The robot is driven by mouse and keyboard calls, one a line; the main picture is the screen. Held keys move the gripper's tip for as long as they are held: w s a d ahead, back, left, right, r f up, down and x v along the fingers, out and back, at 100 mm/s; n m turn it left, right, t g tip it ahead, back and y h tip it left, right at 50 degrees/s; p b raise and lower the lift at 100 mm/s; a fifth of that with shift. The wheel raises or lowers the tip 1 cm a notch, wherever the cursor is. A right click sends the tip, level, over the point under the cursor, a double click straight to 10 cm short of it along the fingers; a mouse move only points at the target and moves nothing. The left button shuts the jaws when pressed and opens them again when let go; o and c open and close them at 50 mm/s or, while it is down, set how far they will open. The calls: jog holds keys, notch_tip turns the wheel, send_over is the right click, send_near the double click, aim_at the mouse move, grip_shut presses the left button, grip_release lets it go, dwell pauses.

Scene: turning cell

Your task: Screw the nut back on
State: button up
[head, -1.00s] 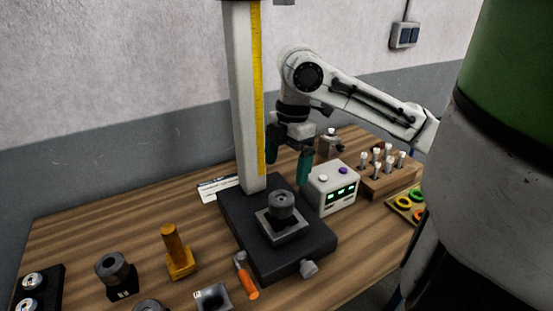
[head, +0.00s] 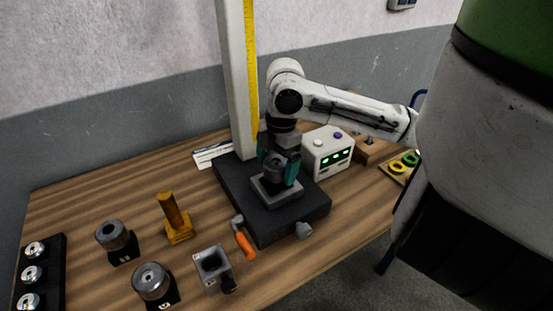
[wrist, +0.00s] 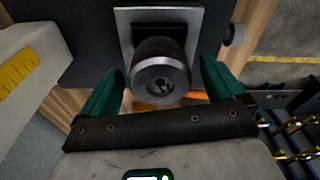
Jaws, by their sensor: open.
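A dark grey round piece (head: 273,168) with a hollow centre sits on a square grey plate (head: 289,200) on the black base of a column stand. In the wrist view the piece (wrist: 162,70) shows end on. My gripper (head: 277,173) points down over it, its green fingers open on either side. In the wrist view my gripper (wrist: 163,72) shows gaps between both fingers and the piece. An orange threaded-looking post (head: 171,210) stands upright on its own foot, left of the stand. No piece is clearly recognisable as the nut.
Dark round parts (head: 112,236) on black blocks and a hollow square block (head: 212,265) stand at front left. An orange-handled tool (head: 243,240) lies by the stand. A white box with green lights (head: 328,152) is close right of my gripper. The column (head: 236,90) rises behind.

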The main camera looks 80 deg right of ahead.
jog(key=c, duration=1.2)
jog(key=shift+o, duration=0.2)
jog(key=m+p, duration=0.1)
jog(key=m, duration=0.4)
jog(key=shift+r+h, duration=0.1)
jog(key=shift+h, duration=0.2)
jog(key=m, duration=0.4)
jog(key=shift+t+p, duration=0.3)
jog(key=shift+p, duration=0.05)
